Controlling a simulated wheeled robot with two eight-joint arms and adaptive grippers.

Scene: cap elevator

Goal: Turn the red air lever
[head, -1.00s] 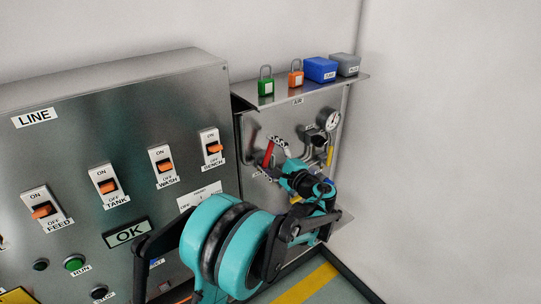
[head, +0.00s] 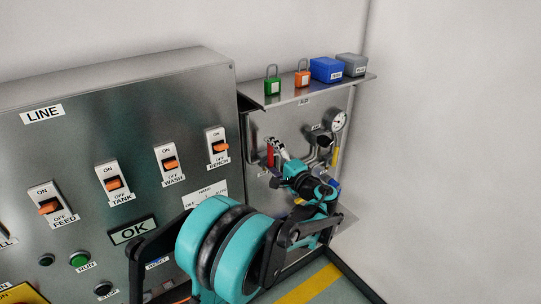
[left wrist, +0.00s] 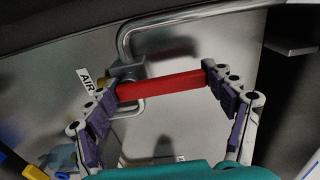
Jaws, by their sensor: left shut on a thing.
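The red air lever (head: 270,155) is on the steel air panel (head: 258,124) right of the big LINE cabinet. It hangs about upright in the head view. In the left wrist view the red lever (left wrist: 165,86) lies as a red bar across the middle, beside a bent steel pipe and an AIR tag. My left gripper (left wrist: 160,84) is shut on the lever, with one fingertip at each end of the visible red bar. In the head view my left gripper (head: 282,157) is partly hidden by its own wrist. My right gripper is not in view.
A shelf (head: 328,83) above the panel carries a green padlock (head: 273,86), an orange padlock (head: 302,79), a blue box (head: 325,70) and a grey box (head: 351,66). A gauge (head: 338,120) and pipes sit right of the lever. The LINE cabinet (head: 130,85) has several orange switches.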

